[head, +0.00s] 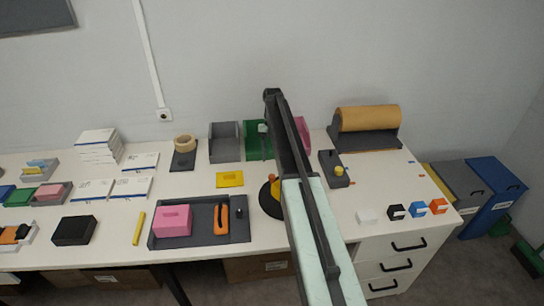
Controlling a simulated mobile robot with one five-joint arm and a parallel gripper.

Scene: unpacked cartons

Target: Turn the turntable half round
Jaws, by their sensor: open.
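The turntable (268,204) looks like a dark round disc on the table, just left of my arm. Its right part is hidden behind the arm. A yellow and orange piece shows at its upper right, partly covered, and I cannot tell its full shape. My arm reaches up from the bottom right across the middle of the picture, its dark far end standing before the green bin and the wall. I cannot make out my gripper's fingers; they are hidden or out of sight.
A dark tray (240,233) with a pink box (173,220) and an orange-handled tool (221,219) lies left of the turntable. A yellow pad (229,180) and grey bin (225,143) stand behind. A dark block with yellow knob (339,171) and paper roll (368,118) stand right.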

